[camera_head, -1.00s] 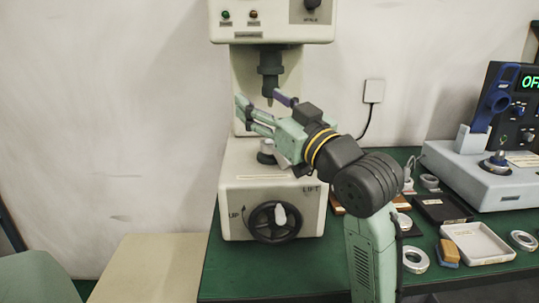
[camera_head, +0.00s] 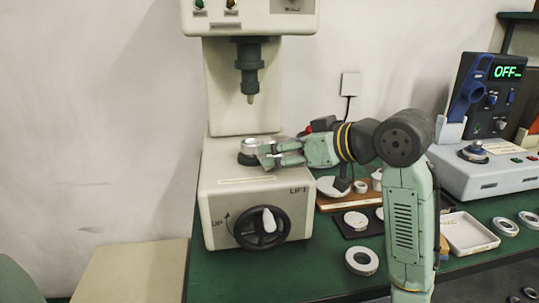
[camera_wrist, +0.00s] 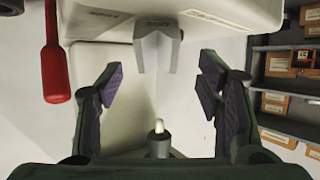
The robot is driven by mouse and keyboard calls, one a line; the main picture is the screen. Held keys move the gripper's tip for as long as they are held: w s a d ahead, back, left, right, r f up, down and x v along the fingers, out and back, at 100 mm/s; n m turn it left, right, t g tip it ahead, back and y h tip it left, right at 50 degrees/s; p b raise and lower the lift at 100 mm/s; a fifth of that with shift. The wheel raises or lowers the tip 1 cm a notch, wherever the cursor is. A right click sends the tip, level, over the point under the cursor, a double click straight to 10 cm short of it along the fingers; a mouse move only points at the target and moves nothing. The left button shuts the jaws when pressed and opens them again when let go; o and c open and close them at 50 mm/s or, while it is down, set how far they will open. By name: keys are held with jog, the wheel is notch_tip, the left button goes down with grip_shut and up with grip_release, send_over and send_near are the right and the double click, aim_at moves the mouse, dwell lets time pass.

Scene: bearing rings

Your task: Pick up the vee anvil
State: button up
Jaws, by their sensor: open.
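The vee anvil, a grey block with a V-shaped notch and a small label (camera_wrist: 157,45), shows in the wrist view beyond and between my fingertips, against a pale machine body. My gripper (camera_wrist: 158,88) is open, with purple pads on both sides and nothing between them. In the head view my gripper (camera_head: 268,156) points left, low over the tester's top, beside a round silver piece (camera_head: 262,143) on a dark base. I cannot clearly make out the vee anvil there.
The tester (camera_head: 228,195) has its nose (camera_head: 250,80) above my gripper. Rings (camera_head: 361,261), a white tray (camera_head: 468,232) and a blue-handled device (camera_head: 480,175) stand right.

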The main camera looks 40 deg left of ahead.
aim_at(259, 157)
jog(key=x, duration=0.2)
jog(key=r+p+x, duration=0.1)
jog(key=x, duration=0.1)
jog(key=shift+w+a, duration=0.15)
jog(key=shift+a+f, duration=0.25)
jog(key=shift+a, duration=0.05)
jog(key=shift+c, duration=0.4)
grip_shut()
